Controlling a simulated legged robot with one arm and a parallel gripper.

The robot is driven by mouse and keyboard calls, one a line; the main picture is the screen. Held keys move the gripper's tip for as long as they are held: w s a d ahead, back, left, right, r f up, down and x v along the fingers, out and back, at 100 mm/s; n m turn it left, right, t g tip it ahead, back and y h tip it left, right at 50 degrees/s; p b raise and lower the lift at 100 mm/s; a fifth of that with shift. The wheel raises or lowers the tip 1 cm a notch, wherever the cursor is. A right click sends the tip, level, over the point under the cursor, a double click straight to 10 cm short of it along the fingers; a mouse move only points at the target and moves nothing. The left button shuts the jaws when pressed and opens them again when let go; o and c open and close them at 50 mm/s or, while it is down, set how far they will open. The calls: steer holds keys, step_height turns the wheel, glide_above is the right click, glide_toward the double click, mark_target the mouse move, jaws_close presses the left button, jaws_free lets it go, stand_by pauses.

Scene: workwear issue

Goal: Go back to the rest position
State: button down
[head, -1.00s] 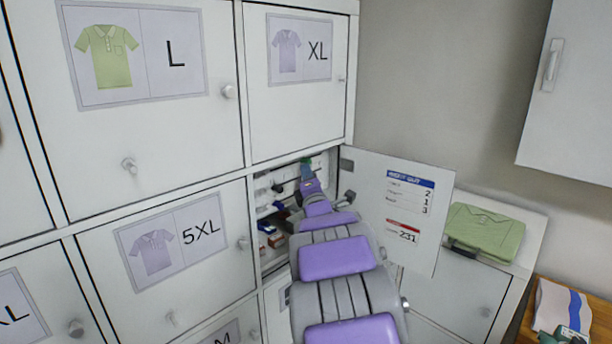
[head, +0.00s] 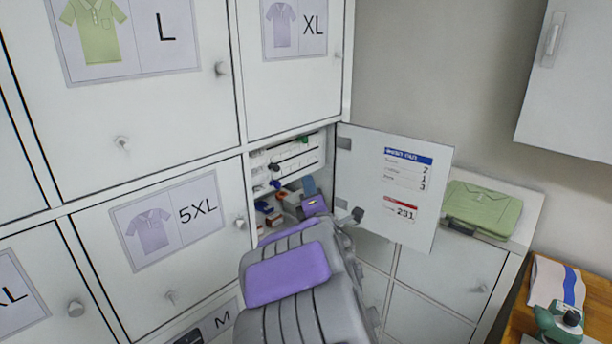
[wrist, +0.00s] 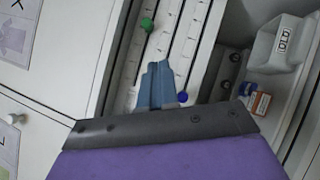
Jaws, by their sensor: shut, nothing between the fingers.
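My gripper (wrist: 158,86) shows in the wrist view as blue fingers held together, with nothing between them. In the head view it is mostly hidden behind my purple and grey arm, with a bluish tip (head: 310,187) showing at the mouth of the open compartment. In the wrist view a panel with dark slots (wrist: 165,45) lies beyond the fingers. A green knob (wrist: 147,24) and a blue knob (wrist: 182,97) sit on it, the blue one close beside the fingers.
The open compartment door (head: 392,185) stands right of my arm. Closed lockers marked L (head: 115,110) and 5XL (head: 160,260) are at left. A folded green shirt (head: 482,208) lies on a ledge at right. A grey bin (wrist: 284,45) and small boxes (wrist: 258,103) are inside the compartment.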

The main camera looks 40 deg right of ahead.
steer(key=s+a+f+m+g+y, duration=0.3)
steer(key=s+a+f+m+g, duration=0.3)
steer(key=a, duration=0.5)
steer(key=s+a+f+m+g+y, duration=0.3)
steer(key=a+f+m+g, duration=0.25)
steer(key=a+f, duration=0.4)
steer(key=s+a+m+g+y, duration=0.1)
steer(key=s+a+g, duration=0.2)
steer(key=s+a, duration=0.2)
steer(key=s+a+m+g+y, duration=0.2)
steer(key=s+a, duration=0.3)
steer(key=s, duration=0.7)
steer(key=s+a+f+m+g+y, duration=0.1)
steer(key=s+a+g, duration=0.3)
steer(key=s, duration=0.4)
steer(key=shift+s+a, duration=0.25)
steer(key=shift+a, duration=0.45)
